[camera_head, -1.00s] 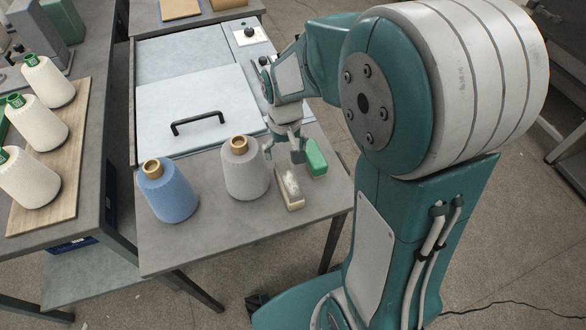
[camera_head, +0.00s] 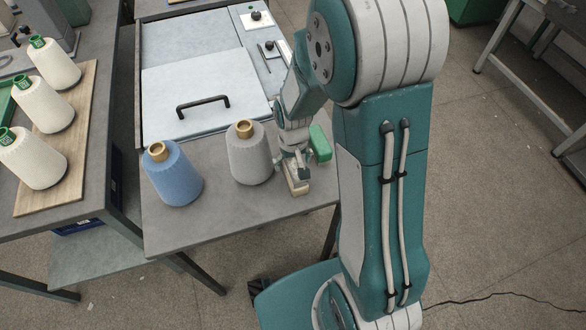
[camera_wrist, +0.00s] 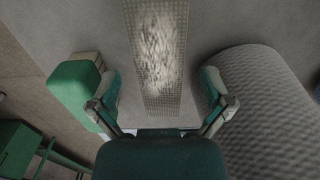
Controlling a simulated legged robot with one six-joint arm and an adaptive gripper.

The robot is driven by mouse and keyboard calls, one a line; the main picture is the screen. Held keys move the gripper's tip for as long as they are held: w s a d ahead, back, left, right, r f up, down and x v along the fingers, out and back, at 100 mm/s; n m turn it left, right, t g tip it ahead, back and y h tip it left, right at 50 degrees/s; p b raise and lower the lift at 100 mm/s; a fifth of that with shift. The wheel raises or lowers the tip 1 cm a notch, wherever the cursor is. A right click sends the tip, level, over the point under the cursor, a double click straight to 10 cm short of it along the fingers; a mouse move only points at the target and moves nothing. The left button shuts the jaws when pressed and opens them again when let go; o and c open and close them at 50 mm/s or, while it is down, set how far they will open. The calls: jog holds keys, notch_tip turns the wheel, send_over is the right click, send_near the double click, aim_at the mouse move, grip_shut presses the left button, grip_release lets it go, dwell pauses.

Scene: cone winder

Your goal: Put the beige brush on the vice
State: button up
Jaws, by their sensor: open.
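The beige brush (camera_head: 298,189) lies bristles up on the grey table, near its front right part. In the wrist view the brush (camera_wrist: 158,55) runs lengthwise between my two fingers, with clear gaps on both sides. My gripper (camera_head: 295,170) is open just above the brush and hides part of it in the head view. In the wrist view my gripper (camera_wrist: 160,88) holds nothing. A grey metal device (camera_head: 45,42), cut off at the top left, may be the vice; its jaws cannot be made out.
A green block-like brush (camera_head: 320,143) stands close on one side of my gripper, a grey yarn cone (camera_head: 249,158) on the other. A blue cone (camera_head: 173,177) is further left. White cones (camera_head: 55,65) stand on a wooden board (camera_head: 82,125) on the left bench.

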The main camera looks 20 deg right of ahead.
aim_at(293, 163)
jog(key=c, duration=1.3)
jog(key=shift+r, duration=0.5)
notch_tip(293, 163, up, 2)
jog(key=shift+r, duration=0.25)
jog(key=s+r, duration=0.4)
jog(key=r, duration=0.1)
jog(key=shift+s+a, duration=0.15)
jog(key=shift+s, duration=0.05)
jog(key=shift+s+a+r, duration=0.1)
jog(key=shift+s+r, duration=0.65)
jog(key=shift+s, duration=0.85)
jog(key=shift+s+a+r, duration=0.1)
jog(key=shift+s+r, duration=0.7)
jog(key=shift+s, duration=0.8)
jog(key=shift+s+a+r, duration=0.1)
jog(key=shift+s+r, duration=0.65)
jog(key=shift+s, duration=0.85)
